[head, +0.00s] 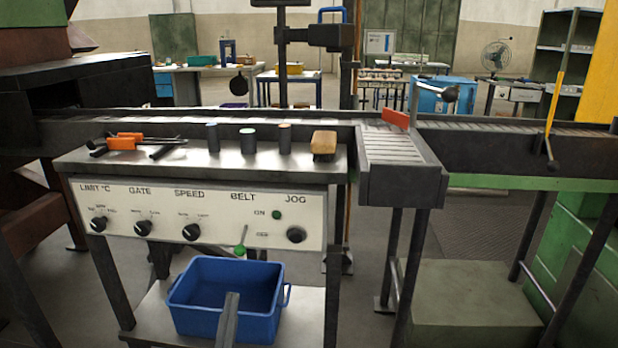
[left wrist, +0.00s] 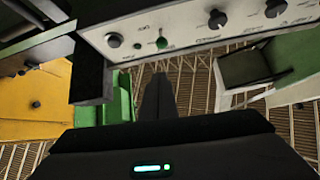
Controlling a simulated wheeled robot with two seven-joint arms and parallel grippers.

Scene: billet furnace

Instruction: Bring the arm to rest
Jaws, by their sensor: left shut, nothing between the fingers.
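My left gripper (head: 230,318) shows as a narrow dark bar at the bottom of the head view, in front of the blue bin. In the left wrist view its fingers (left wrist: 158,98) are shut together with nothing between them, pointing away from the camera over open floor. They are apart from the control panel (head: 200,215), which also shows upside down in the left wrist view (left wrist: 190,25). My right gripper is in neither view.
The blue bin (head: 224,327) stands empty on a low shelf. The steel bench (head: 215,172) carries orange-handled tongs (head: 126,142), several dark cylinders and a brush-like block (head: 324,143). A side roller chute (head: 395,148) juts forward. A belt lever (head: 241,242) sticks out of the panel.

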